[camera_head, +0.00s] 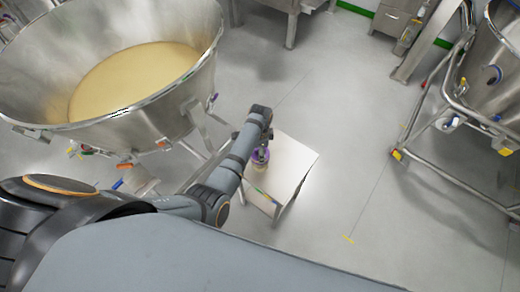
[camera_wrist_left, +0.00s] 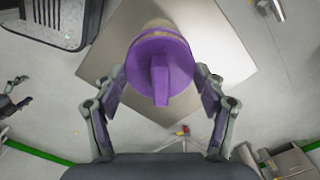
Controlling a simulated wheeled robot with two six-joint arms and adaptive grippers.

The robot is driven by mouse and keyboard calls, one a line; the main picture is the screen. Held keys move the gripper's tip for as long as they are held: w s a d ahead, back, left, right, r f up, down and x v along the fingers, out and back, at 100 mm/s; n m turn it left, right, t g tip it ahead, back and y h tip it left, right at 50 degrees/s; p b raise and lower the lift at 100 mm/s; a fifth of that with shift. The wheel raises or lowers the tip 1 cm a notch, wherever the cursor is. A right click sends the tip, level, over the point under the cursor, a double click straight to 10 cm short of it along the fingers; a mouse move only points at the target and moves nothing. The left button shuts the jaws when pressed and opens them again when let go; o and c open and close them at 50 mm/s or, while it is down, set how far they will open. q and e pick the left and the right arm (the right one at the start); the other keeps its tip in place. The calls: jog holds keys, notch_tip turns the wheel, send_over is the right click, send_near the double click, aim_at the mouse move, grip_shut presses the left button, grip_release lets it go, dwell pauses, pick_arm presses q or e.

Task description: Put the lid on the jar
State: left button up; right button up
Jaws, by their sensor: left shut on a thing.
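A purple lid (camera_wrist_left: 160,60) with a raised bar-shaped grip fills the upper middle of the left wrist view; it is small and partly behind my arm in the head view (camera_head: 260,155). My left gripper (camera_wrist_left: 160,95) is shut on the lid, with a finger on each side. The pale, yellowish jar (camera_wrist_left: 160,24) shows just past the lid's edge, mostly hidden under it. I cannot tell whether the lid is seated on the jar or a little above it. The jar is over a small pale table (camera_head: 295,158). My right gripper is not in view.
A large steel bowl (camera_head: 200,75) with yellowish contents stands left of the table, close to my left arm. A wheeled steel vessel frame (camera_head: 440,125) stands at the right. The floor (camera_head: 350,130) between table and frame is clear.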

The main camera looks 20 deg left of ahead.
pick_arm(q)
jog(key=shift+f+b, duration=0.35)
jog(key=shift+f, duration=0.3)
jog(key=o, duration=1.1)
jog(key=shift+c, duration=0.2)
notch_tip(320, 180, up, 8)
jog(key=shift+f, duration=0.2)
